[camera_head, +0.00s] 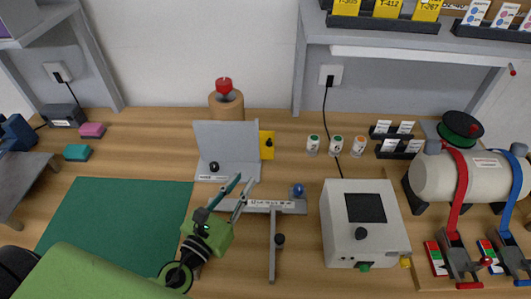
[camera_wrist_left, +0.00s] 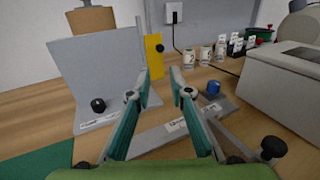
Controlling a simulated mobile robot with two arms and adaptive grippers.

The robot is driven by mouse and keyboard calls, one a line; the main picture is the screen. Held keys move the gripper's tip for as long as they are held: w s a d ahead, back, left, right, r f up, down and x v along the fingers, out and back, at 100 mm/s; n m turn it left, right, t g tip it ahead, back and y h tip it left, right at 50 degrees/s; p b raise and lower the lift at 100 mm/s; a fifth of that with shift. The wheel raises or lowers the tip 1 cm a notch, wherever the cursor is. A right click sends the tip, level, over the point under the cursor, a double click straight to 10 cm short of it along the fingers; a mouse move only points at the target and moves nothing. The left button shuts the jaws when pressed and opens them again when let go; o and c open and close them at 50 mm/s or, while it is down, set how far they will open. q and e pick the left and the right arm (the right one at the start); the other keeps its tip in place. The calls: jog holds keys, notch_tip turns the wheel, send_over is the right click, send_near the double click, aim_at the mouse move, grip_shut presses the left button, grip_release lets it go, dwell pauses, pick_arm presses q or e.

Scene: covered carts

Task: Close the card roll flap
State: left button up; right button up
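A grey upright panel (camera_head: 227,138) stands on a low grey base with a black knob (camera_head: 214,167) and a small label too small to read. I take it for the card roll flap. A tan roll (camera_head: 226,106) with a red top stands behind it. In the left wrist view the panel (camera_wrist_left: 98,72) is upright at the left, with the tan roll (camera_wrist_left: 90,20) behind. My left gripper (camera_head: 243,180) is open and empty, in front of the panel's right part and above the table. It also shows in the left wrist view (camera_wrist_left: 161,80). My right gripper is not in view.
A yellow plate (camera_head: 266,145) with a black knob stands right of the panel. A grey T-shaped fixture (camera_head: 272,245) with a blue knob (camera_head: 298,190) lies near my gripper. A white box (camera_head: 340,215) stands to the right. A green mat (camera_head: 115,215) lies clear at left.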

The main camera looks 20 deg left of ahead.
aim_at(268, 144)
pick_arm(q)
jog(key=w+p, duration=0.1)
jog(key=w, duration=0.3)
jog(key=w+d+p, duration=0.1)
jog(key=w, duration=0.3)
jog(key=w+p, duration=0.2)
jog(key=w, duration=0.2)
jog(key=shift+d+r, duration=0.15)
jog(key=shift+d, duration=0.25)
jog(key=shift+w+d, duration=0.15)
jog(key=shift+w, duration=0.55)
grip_shut()
